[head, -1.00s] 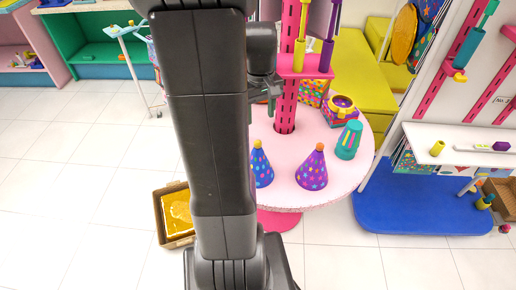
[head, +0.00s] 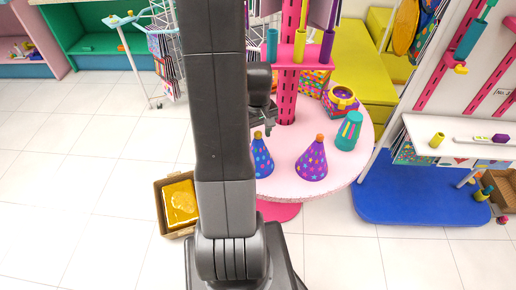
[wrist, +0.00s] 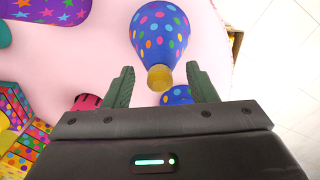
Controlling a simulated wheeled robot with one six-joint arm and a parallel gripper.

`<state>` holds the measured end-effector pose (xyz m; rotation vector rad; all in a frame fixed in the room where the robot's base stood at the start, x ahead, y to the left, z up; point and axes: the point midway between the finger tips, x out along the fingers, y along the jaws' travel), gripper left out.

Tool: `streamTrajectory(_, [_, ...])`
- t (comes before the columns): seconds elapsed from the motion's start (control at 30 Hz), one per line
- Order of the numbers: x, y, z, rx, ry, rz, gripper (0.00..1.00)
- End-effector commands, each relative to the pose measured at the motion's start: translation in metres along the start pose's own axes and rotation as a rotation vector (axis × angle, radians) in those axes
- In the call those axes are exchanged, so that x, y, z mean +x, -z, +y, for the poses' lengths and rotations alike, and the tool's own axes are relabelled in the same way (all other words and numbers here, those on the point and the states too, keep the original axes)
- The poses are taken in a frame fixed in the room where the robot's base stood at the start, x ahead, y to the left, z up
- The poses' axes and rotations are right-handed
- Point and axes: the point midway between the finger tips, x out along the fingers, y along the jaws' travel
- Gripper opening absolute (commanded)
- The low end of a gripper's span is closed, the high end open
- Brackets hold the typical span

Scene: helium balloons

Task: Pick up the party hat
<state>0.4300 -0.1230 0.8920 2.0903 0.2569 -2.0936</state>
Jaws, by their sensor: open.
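A blue party hat with coloured dots and a gold tip stands on the round pink table, partly hidden by my arm in the head view (head: 262,160). In the wrist view the blue hat (wrist: 160,32) points its tip towards the space between my fingers. My gripper (wrist: 161,86) is open and empty, with the gold tip just ahead of or between the fingers; I cannot tell which. In the head view my gripper (head: 266,126) is just above and behind the blue hat. A purple party hat (head: 312,160) with stars stands to the right; it also shows in the wrist view (wrist: 62,8).
The pink table (head: 290,188) also holds a teal striped cup (head: 349,131), a purple-and-yellow item (head: 341,100) and a pink post (head: 288,100). A box with yellow contents (head: 179,204) is on the floor at left. White floor (head: 100,190) is clear further left.

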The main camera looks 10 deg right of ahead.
Motion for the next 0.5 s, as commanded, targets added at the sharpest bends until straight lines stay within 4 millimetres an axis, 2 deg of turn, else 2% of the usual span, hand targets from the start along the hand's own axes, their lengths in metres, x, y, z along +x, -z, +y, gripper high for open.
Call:
streamTrajectory(0.3, [0.0037, 0.0001, 0.0002, 0.0, -0.001, 0.001, 0.5])
streamTrajectory(0.5, [0.0035, 0.0002, 0.0003, 0.0, -0.001, 0.001, 0.11])
